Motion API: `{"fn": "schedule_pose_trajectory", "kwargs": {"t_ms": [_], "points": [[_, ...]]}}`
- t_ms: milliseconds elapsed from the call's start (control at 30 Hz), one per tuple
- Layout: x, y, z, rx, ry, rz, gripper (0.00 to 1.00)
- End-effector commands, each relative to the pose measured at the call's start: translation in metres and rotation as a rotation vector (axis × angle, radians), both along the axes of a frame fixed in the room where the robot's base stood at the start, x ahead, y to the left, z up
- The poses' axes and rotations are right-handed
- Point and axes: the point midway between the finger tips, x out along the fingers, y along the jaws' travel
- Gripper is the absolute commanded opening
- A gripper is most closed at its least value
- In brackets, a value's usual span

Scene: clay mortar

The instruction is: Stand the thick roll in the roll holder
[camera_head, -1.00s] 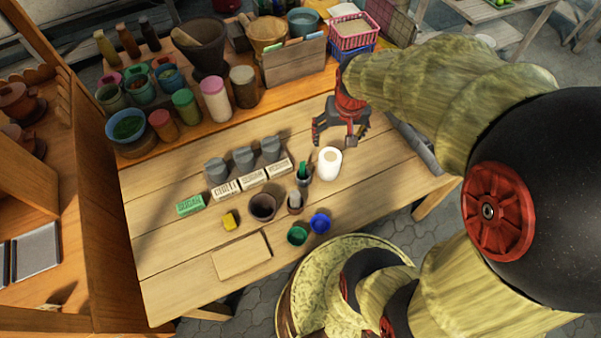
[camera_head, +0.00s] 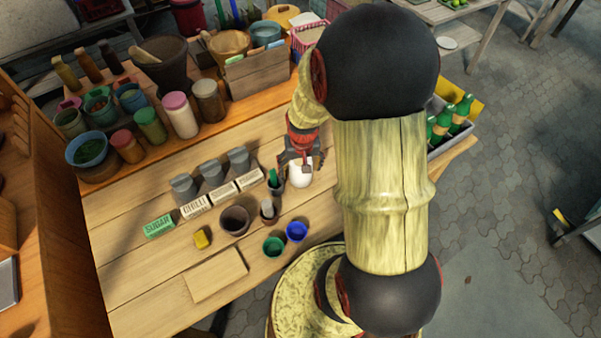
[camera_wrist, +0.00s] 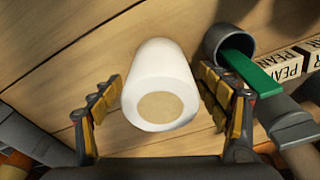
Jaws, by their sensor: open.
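The thick roll is a white cylinder (camera_head: 300,175) with a tan end. It stands on the wooden table, and in the wrist view the roll (camera_wrist: 158,75) lies between my two fingers. My gripper (camera_head: 300,164) is open just above and around the roll; in the wrist view small gaps show on both sides of it. A dark cup (camera_wrist: 212,42) with a green stick in it is close beside the right finger, and this cup (camera_head: 276,186) also shows in the head view. I cannot tell which object is the roll holder.
Lettered blocks (camera_head: 224,193) line up left of the roll. A flat board (camera_head: 215,276) lies at the front. Jars crowd the back shelf.

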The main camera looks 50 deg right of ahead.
Motion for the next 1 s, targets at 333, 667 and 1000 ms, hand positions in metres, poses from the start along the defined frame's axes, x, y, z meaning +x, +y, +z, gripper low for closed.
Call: {"fn": "schedule_pose_trajectory", "kwargs": {"t_ms": [333,667,1000], "points": [[0.0019,-0.0013,-0.0131,0.000,0.000,0.000,0.76],[0.0018,-0.0012,-0.0130,0.000,0.000,0.000,0.57],[0.0018,-0.0012,-0.0130,0.000,0.000,0.000,0.38]]}}
